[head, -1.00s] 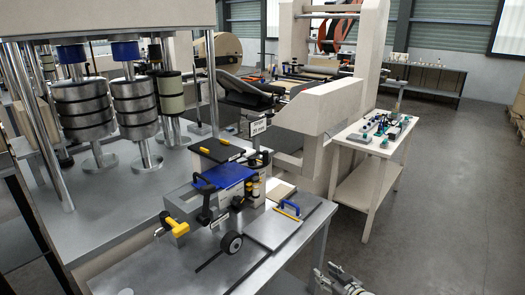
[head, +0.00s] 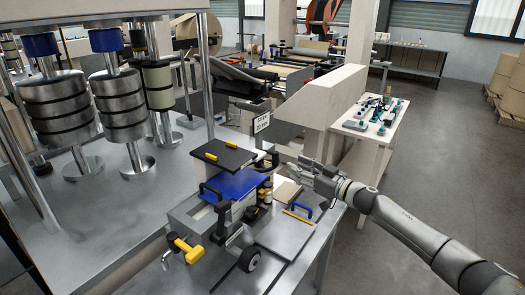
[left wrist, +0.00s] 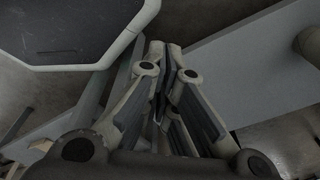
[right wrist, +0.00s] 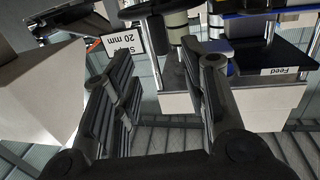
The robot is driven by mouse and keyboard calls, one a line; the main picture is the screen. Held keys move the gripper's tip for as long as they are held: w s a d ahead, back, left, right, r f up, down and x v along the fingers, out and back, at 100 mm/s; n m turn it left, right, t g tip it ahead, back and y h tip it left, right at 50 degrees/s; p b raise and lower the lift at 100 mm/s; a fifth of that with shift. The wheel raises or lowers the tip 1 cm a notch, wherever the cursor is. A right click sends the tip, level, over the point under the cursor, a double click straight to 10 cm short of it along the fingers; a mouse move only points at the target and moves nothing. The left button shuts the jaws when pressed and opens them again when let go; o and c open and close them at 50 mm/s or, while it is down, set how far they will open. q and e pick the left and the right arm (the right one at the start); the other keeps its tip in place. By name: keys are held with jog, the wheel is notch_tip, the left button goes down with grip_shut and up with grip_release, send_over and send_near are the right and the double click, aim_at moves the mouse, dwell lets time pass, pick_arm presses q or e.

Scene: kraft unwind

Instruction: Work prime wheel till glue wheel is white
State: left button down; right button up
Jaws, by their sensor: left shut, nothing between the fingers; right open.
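A small bench machine with a blue top (head: 228,184) stands on the metal table. A black wheel with a pale hub (head: 251,259) is low on its front side; I cannot tell whether this is the prime wheel. Small dark and yellowish rollers (head: 265,192) stand at its right side; no glue wheel is clearly identifiable. My right gripper (head: 308,172) is open and empty, right of the machine; it also shows in the right wrist view (right wrist: 168,65). My left gripper (left wrist: 168,65) is shut and empty in the left wrist view, away from the machine.
A yellow handle (head: 188,250) sticks out at the machine's front left. A "20 mm" sign (head: 261,123) stands behind. Tall weight stacks (head: 120,105) stand left. A white side table (head: 368,125) is beyond.

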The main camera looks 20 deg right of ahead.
aim_at(275, 165)
jog(key=x, duration=0.3)
jog(key=p+x, duration=0.1)
jog(key=x, duration=0.5)
jog(key=shift+w+r, duration=0.1)
jog(key=shift+r, duration=0.15)
jog(key=shift+w, duration=0.3)
jog(key=shift+w+a, duration=0.15)
jog(key=shift+w, duration=0.05)
pick_arm(q)
jog(key=shift+s+d+r, duration=0.15)
jog(key=shift+s+r, duration=0.2)
jog(key=shift+s, duration=0.15)
jog(key=shift+s+d+r, duration=0.15)
jog(key=shift+s+r, duration=0.2)
jog(key=shift+s, duration=0.15)
pick_arm(e)
grip_shut()
